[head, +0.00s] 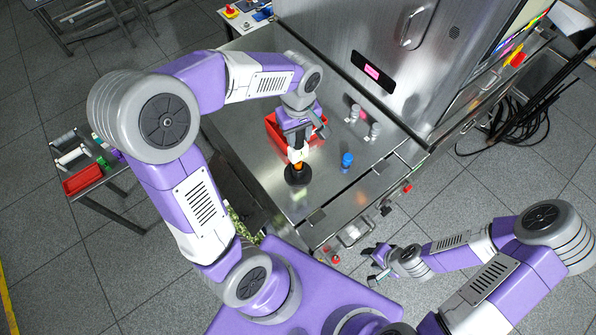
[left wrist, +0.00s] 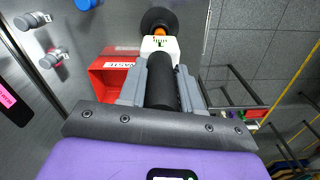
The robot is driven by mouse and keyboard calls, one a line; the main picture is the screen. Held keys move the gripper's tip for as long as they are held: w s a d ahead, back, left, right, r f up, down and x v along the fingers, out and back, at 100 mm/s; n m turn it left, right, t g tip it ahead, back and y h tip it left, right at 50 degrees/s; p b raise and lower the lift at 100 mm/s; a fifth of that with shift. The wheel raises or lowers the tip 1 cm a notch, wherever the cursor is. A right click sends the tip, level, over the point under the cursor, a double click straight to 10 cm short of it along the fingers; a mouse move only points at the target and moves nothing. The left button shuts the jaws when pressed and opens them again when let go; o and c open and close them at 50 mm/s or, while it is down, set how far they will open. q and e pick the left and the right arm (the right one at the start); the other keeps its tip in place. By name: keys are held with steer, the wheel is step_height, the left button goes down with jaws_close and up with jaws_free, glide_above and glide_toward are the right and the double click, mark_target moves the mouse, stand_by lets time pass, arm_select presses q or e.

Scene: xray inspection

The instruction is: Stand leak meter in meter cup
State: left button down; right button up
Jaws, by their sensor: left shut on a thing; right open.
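The leak meter (head: 296,154) has a white head, an orange end and a black grip. My left gripper (head: 296,133) is shut on the black grip, which lies between the fingers in the left wrist view (left wrist: 162,85). The white head and orange end point toward the round black meter cup (head: 297,176), also seen in the left wrist view (left wrist: 157,18). The orange end overlaps the cup in both views; I cannot tell whether it is inside or just above it. My right gripper (head: 376,266) is open and empty, off the table's front edge.
A red waste bin (head: 272,129) stands behind the left gripper. A blue-topped item (head: 347,160) stands right of the cup, with grey cylinders (head: 374,130) farther back. The steel cabinet (head: 350,40) bounds the back. The steel table (head: 330,195) is clear around the cup.

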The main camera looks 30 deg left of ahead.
arm_select(q)
steer(key=shift+f+b, duration=1.05)
steer(key=shift+f, duration=0.15)
stand_by(1.1)
steer(key=c, duration=0.7)
jaws_free()
steer(key=shift+r, duration=0.1)
step_height(320, 180, up, 8)
steer(key=shift+f+p, duration=0.25)
steer(key=shift+p, duration=0.1)
steer(key=shift+a, duration=0.1)
